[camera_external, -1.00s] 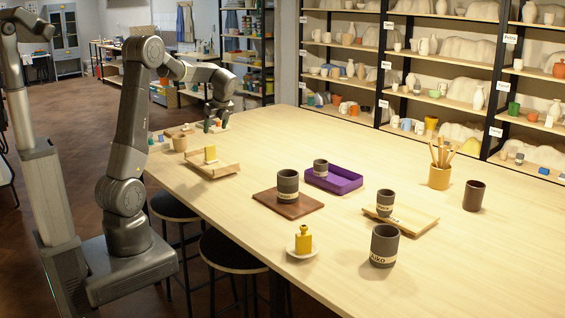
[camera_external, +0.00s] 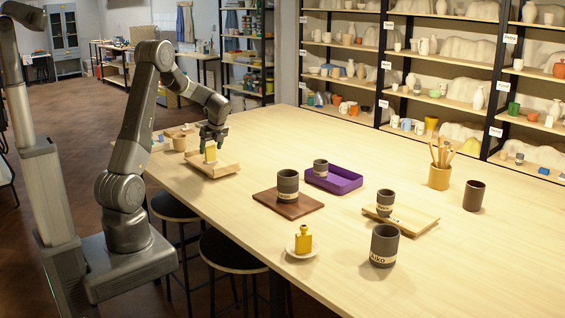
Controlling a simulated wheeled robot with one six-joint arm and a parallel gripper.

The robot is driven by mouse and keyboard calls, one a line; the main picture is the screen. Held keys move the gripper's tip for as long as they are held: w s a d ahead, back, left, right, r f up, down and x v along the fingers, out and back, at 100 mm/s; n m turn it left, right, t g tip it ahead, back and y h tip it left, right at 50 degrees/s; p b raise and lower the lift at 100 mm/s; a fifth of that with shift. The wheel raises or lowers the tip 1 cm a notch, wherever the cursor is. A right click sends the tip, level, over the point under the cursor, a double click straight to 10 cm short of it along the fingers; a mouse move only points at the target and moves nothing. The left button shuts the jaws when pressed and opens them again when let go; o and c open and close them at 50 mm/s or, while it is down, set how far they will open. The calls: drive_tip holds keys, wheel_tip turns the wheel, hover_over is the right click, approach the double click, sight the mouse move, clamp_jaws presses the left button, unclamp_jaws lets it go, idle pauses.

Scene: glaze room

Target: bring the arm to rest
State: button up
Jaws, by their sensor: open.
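My gripper (camera_external: 213,144) is at the far left part of the long table (camera_external: 330,255), pointing down. It is open. In the picture it overlaps the top of a small yellow block-like object (camera_external: 210,154) on a wooden tray (camera_external: 222,170). I cannot tell whether the fingers are around that object or just behind or above it. My arm rises from its base at the left and bends over the table edge.
A brown cup (camera_external: 179,143) stands left of the gripper. A dark cup (camera_external: 288,184) stands on a brown board (camera_external: 300,210), beside a purple tray (camera_external: 343,187). A yellow bottle (camera_external: 303,240), more dark cups and a tool pot (camera_external: 439,177) stand further right. The table's middle back is clear.

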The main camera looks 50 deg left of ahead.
drive_tip(key=shift+a+f, duration=0.15)
drive_tip(key=shift+a, duration=0.05)
wheel_tip(320, 180, up, 3)
drive_tip(key=shift+d+f+b, duration=0.1)
drive_tip(key=shift+f+b, duration=0.05)
drive_tip(key=shift+b, duration=0.15)
